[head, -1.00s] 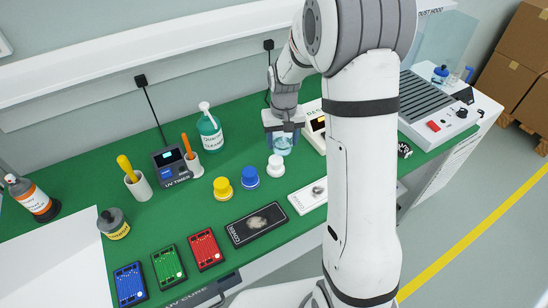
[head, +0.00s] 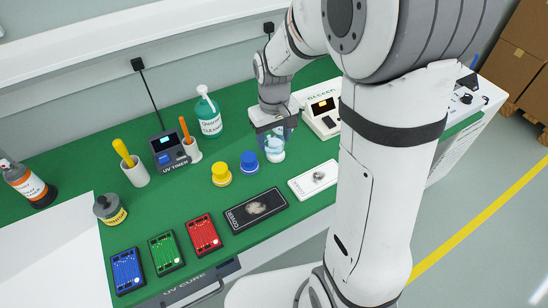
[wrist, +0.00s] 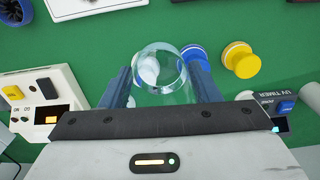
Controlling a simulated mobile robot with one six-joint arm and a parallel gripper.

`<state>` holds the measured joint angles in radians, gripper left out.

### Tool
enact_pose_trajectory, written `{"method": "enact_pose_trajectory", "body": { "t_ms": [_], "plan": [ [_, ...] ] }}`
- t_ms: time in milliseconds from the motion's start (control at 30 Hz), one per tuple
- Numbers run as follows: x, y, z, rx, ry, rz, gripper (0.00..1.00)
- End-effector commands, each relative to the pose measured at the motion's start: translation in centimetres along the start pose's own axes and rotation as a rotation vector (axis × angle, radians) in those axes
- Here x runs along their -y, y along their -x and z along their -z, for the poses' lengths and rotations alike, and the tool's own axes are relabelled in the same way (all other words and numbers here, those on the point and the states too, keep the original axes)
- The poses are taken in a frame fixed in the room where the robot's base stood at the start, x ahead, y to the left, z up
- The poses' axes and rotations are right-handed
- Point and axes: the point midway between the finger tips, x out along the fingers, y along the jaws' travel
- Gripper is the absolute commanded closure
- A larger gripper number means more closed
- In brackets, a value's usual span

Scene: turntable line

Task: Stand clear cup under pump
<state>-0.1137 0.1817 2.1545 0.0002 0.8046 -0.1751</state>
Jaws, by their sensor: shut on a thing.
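My gripper (head: 274,134) is shut on the clear cup (head: 274,146) and holds it upright over the green bench. In the wrist view the clear cup (wrist: 160,75) sits between the two fingers, its open rim toward the camera. A white knob-like piece (head: 276,156) shows behind or through the cup; I cannot tell how far below it the cup is. The teal pump bottle (head: 209,118) with its white pump head stands upright to the left of my gripper, farther back and apart from the cup.
A yellow knob (head: 221,174) and a blue knob (head: 249,162) stand left of the cup. The UV timer (head: 169,152) and a holder with an orange-handled tool (head: 192,148) stand near the bottle. A white device (head: 321,116) is close on the right. Dark and white plates lie in front.

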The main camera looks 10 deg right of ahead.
Motion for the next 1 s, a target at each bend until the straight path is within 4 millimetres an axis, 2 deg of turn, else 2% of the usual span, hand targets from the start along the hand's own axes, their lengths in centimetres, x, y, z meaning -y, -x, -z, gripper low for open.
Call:
{"method": "enact_pose_trajectory", "body": {
  "t_ms": [67,167,333,567,733,1000],
  "plan": [
    [0.4,-0.2,-0.6,0.000,0.020,0.000,0.69],
    [0.6,-1.5,-0.9,0.005,0.031,0.001,0.69],
    [0.6,-4.5,-0.9,0.006,0.030,0.001,0.69],
    [0.5,-6.8,-0.9,0.004,0.029,0.001,0.69],
    [0.5,-9.1,-0.9,0.005,0.028,0.001,0.69],
    [0.5,-9.8,-0.8,0.000,0.027,0.000,0.69]
  ]
}}
